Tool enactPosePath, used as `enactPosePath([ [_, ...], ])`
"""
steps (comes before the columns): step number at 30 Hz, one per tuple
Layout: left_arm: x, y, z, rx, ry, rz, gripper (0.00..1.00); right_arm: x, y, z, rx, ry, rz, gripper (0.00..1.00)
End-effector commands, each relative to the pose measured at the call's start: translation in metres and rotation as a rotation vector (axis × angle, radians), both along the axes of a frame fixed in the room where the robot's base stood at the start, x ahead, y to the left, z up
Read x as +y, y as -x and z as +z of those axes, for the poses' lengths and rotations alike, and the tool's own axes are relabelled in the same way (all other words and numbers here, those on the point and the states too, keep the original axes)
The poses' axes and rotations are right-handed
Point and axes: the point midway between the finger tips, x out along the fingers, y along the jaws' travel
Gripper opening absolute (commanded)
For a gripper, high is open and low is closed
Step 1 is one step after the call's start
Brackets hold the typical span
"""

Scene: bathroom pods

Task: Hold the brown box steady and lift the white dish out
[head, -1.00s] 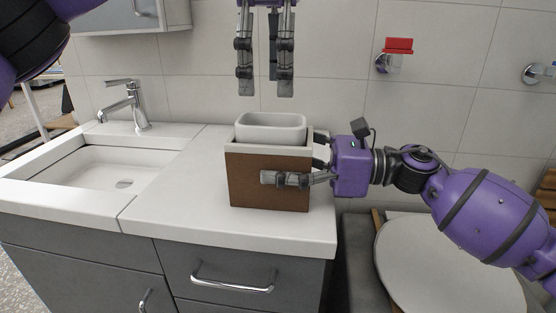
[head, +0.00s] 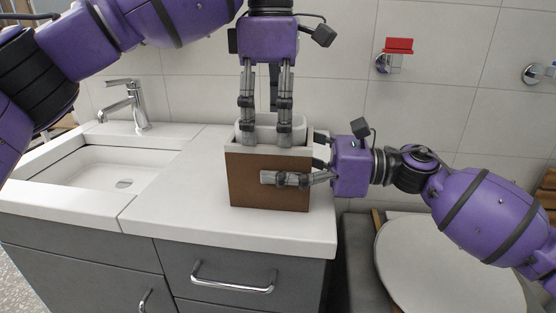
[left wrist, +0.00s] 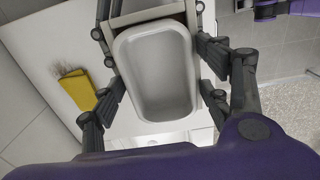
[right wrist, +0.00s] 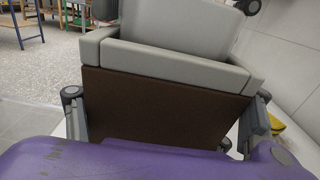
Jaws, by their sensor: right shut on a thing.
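The brown box (head: 242,188), with a pale rim, stands upright on the white counter. The white dish (head: 266,124) sits in its top, its upper part above the rim; it also shows in the left wrist view (left wrist: 158,75) and the right wrist view (right wrist: 180,20). My left gripper (head: 266,139) points down at the dish, open, with fingers on both sides of it. Whether they touch it I cannot tell. My right gripper (head: 298,172) is shut on the brown box from the right, one finger across its front. The box's brown side fills the right wrist view (right wrist: 160,108).
A sink (head: 105,168) with a chrome tap (head: 128,105) is at the left. The counter (head: 185,190) between sink and box is clear. A red item (head: 398,45) sits on a wall holder. A round lid (head: 450,260) is at lower right.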

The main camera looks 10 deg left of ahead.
Motion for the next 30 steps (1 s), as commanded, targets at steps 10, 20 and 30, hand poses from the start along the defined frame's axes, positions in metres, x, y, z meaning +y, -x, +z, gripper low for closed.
enactPosePath([
  [10, -0.0001, 0.0, 0.0007, -0.001, 0.001, 0.0, 0.26, -0.0002, -0.0002, 0.0002, -0.001, 0.0, -0.001, 0.45],
  [20, -0.0003, -0.0001, 0.0037, -0.001, 0.001, -0.001, 0.26, -0.0001, 0.0, 0.0, -0.001, 0.0, 0.0, 0.45],
  [30, -0.0004, -0.0001, 0.0087, -0.001, 0.001, -0.001, 0.26, 0.0, 0.0001, -0.0001, 0.0, 0.0, 0.0, 0.45],
])
